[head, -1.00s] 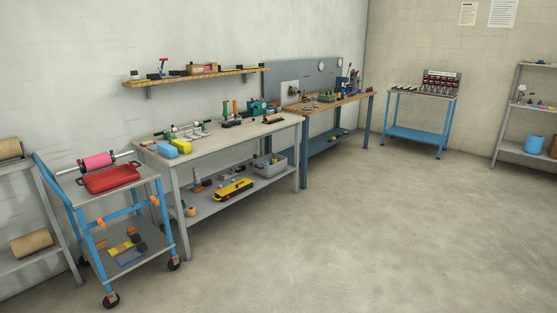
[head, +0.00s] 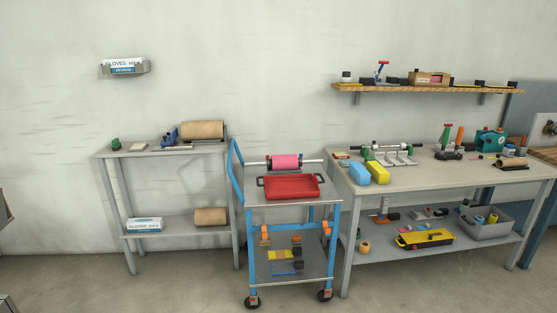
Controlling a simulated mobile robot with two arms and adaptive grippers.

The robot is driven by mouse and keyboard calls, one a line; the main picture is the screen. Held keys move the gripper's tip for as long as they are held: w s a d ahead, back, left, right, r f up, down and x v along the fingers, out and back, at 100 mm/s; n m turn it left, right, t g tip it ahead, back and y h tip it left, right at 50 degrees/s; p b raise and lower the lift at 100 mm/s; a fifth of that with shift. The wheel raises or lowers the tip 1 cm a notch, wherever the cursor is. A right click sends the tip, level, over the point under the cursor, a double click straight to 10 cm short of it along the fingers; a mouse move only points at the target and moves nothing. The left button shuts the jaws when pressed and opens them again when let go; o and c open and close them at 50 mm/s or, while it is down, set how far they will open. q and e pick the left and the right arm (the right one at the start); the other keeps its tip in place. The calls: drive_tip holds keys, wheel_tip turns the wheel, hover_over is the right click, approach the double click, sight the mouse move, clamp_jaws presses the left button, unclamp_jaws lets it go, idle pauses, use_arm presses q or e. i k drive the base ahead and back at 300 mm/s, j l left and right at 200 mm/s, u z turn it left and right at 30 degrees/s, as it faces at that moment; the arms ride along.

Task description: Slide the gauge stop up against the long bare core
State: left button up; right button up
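Neither of my grippers shows in the head view. A plain brown roll (head: 203,130) lies on the top of the grey shelf unit at the left; a small blue fixture (head: 170,138) stands close by its left end. Whether this roll is the long bare core, or the fixture the gauge stop, I cannot tell at this size. A pink roll (head: 286,162) sits on a metal shaft across the blue cart. A thin shaft fixture (head: 379,147) stands on the workbench, with small green parts near its left end.
The blue cart (head: 248,267), carrying a red tray (head: 291,187), stands between the shelf unit (head: 110,154) and the workbench (head: 430,178). Blue and yellow blocks (head: 377,172) lie on the bench's near left. A wall shelf (head: 430,89) hangs above. Floor in front is clear.

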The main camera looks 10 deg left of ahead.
sight(166, 141)
drive_tip(key=i+j+u, duration=0.15)
drive_tip(key=i+u, duration=0.25)
drive_tip(key=i, duration=0.25)
drive_tip(key=i+u, duration=0.45)
drive_tip(key=i, duration=0.25)
drive_tip(key=i+l+u, duration=0.4)
drive_tip(key=i, duration=0.25)
